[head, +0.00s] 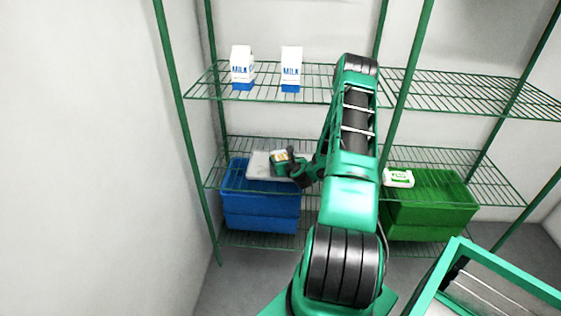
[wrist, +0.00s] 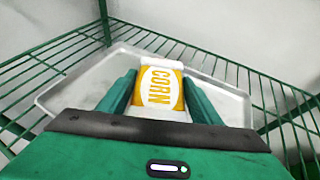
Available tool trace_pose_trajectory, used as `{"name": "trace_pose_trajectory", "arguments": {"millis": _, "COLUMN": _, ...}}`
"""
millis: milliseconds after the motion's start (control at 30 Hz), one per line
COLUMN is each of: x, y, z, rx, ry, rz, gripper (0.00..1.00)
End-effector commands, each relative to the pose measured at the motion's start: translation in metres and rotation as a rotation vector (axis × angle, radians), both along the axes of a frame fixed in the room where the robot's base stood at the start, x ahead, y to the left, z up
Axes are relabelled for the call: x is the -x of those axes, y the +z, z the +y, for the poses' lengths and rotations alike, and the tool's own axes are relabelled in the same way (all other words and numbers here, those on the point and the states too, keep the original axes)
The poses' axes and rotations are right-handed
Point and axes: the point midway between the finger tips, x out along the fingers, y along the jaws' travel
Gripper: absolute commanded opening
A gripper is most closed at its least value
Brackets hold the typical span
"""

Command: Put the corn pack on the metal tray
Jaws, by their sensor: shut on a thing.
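The corn pack (wrist: 159,88), yellow and white with "CORN" on it, sits between the two fingers of my gripper (wrist: 160,95) in the wrist view. My gripper is shut on it. The metal tray (wrist: 75,92), pale grey with a raised rim, lies under and around the pack in that view. I cannot tell whether the pack touches the tray. In the head view, my gripper (head: 284,163) is over the metal tray (head: 258,165) on the left middle shelf, and the corn pack (head: 280,155) shows as a small yellow and white patch.
Two milk cartons (head: 242,68) (head: 291,69) stand on the upper left shelf. A blue crate (head: 258,207) is below the tray. A white and green pack (head: 398,177) lies near a green crate (head: 432,207) at right. Green wire shelf posts (head: 408,88) stand close to my arm.

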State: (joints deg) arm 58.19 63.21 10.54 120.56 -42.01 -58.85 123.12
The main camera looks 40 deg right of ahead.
Motion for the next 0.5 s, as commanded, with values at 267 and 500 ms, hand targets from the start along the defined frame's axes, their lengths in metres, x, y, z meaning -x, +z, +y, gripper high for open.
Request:
{"name": "trace_pose_trajectory", "arguments": {"millis": 267, "x": -0.0004, "y": -0.0006, "z": 0.0, "rx": 0.0, "ry": 0.0, "rz": -0.001, "gripper": 0.27}}
{"name": "trace_pose_trajectory", "arguments": {"millis": 500, "x": -0.0006, "y": -0.0014, "z": 0.0007, "rx": 0.001, "ry": 0.001, "rz": -0.001, "gripper": 0.77}}
